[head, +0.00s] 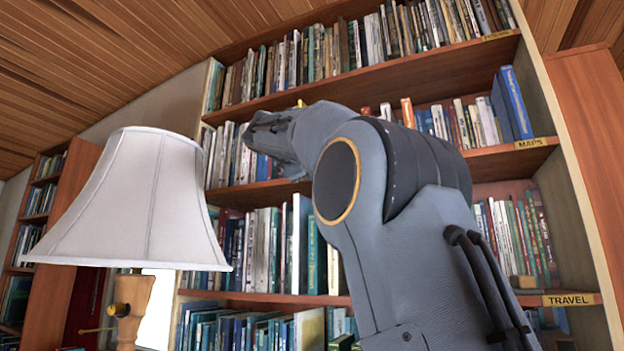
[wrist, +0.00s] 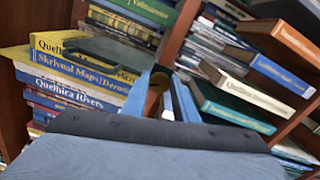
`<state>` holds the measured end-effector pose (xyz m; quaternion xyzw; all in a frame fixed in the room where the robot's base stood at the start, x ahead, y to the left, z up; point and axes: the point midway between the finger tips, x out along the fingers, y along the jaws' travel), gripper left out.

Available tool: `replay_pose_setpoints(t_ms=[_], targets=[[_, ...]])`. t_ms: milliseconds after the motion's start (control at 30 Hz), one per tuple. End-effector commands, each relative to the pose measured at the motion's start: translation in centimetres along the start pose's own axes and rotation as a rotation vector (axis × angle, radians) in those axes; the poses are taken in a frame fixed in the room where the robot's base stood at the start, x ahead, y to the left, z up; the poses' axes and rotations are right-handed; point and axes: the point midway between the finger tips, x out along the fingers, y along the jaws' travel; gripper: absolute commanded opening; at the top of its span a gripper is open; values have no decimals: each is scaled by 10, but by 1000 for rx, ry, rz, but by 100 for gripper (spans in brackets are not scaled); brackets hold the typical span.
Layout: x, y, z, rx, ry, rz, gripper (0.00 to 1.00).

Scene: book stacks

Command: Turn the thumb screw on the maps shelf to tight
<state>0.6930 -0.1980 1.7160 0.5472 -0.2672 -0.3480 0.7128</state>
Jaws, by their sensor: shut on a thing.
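The maps shelf (head: 495,155) carries a yellow label reading MAPS (head: 531,143) at its right end. My gripper (head: 258,135) is at the left part of this shelf, in front of its books, and my arm covers the shelf's middle. In the wrist view my gripper (wrist: 163,98) has its two blue fingers close together, with a small brass-coloured piece, which looks like the thumb screw (wrist: 156,100), between them. Most of the screw is hidden by the fingers, and its turned position cannot be told. In the head view the screw cannot be made out.
Books crowd close on both sides of my fingers, including yellow and blue map books (wrist: 75,72) and a teal book (wrist: 232,108). A white lampshade (head: 135,200) stands at left front. The travel shelf label (head: 568,300) is lower right.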

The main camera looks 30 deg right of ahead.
Motion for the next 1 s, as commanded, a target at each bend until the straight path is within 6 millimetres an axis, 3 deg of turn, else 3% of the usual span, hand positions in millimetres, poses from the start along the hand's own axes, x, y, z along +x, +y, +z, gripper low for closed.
replay_pose_setpoints(t_ms=[500,1000], targets=[[0,-3,-1,389,0,-1,4],[0,-2,-1,494,0,-2,4]])
